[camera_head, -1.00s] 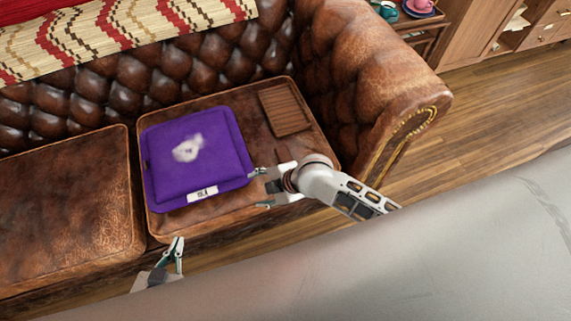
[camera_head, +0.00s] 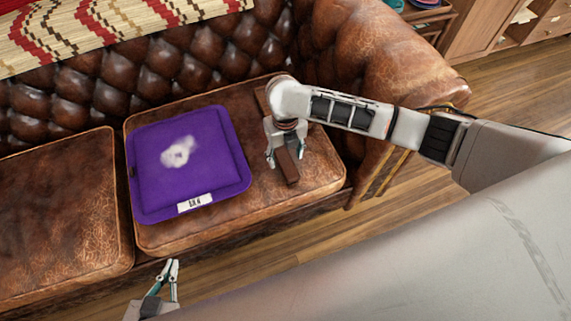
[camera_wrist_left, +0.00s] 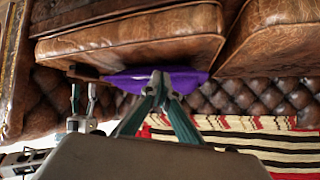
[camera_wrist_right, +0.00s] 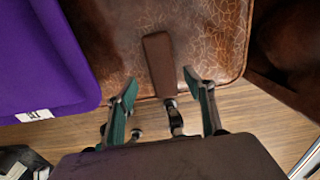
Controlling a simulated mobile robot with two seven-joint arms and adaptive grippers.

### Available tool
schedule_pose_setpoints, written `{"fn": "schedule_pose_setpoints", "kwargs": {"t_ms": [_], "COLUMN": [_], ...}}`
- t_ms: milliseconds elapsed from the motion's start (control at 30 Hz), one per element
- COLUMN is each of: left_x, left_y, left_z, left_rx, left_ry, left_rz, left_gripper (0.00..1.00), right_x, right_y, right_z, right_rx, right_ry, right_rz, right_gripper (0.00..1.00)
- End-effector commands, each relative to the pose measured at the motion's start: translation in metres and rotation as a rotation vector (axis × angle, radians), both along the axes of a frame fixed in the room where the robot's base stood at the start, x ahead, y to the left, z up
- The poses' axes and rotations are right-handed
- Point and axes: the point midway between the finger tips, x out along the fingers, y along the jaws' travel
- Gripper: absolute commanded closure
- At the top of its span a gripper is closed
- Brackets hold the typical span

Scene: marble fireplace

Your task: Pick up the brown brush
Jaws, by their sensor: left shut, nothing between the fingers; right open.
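The brown brush (camera_head: 289,170) lies on the right seat cushion of the leather sofa, to the right of the purple cushion. It shows as a long dark brown block in the right wrist view (camera_wrist_right: 158,62). My right gripper (camera_head: 286,155) is over the brush, pointing down. Its fingers (camera_wrist_right: 160,82) are open, one on each side of the brush's near part in the right wrist view. Whether they touch it I cannot tell. My left gripper (camera_head: 172,264) is shut and empty in front of the sofa, at the bottom left of the head view.
The purple cushion (camera_head: 215,130) with a white patch lies left of my right gripper. The sofa's armrest (camera_head: 400,50) rises at the right. The left seat cushion (camera_head: 60,210) is bare.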

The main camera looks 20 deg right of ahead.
Motion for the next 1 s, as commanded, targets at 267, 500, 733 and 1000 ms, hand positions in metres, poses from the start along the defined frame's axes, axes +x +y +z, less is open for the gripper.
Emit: {"fn": "schedule_pose_setpoints", "kwargs": {"t_ms": [267,500,733,1000], "left_x": [-0.003,0.004,0.01,0.006], "left_y": [-0.007,-0.01,-0.011,-0.011], "left_z": [-0.006,-0.004,0.006,0.003], "left_rx": [-0.015,-0.026,-0.026,-0.026], "left_ry": [0.008,-0.006,-0.026,-0.017], "left_rz": [-0.004,-0.008,-0.014,-0.014], "left_gripper": [1.0,1.0,1.0,1.0], "right_x": [-0.002,-0.001,0.003,0.002], "right_y": [-0.002,-0.004,-0.004,-0.004], "right_z": [-0.031,-0.064,-0.06,-0.06], "right_rx": [0.002,0.002,0.002,0.002], "right_ry": [0.009,0.008,-0.003,-0.002], "right_rz": [-0.003,-0.003,-0.003,-0.003], "right_gripper": [0.47,0.47,0.47,0.91]}}
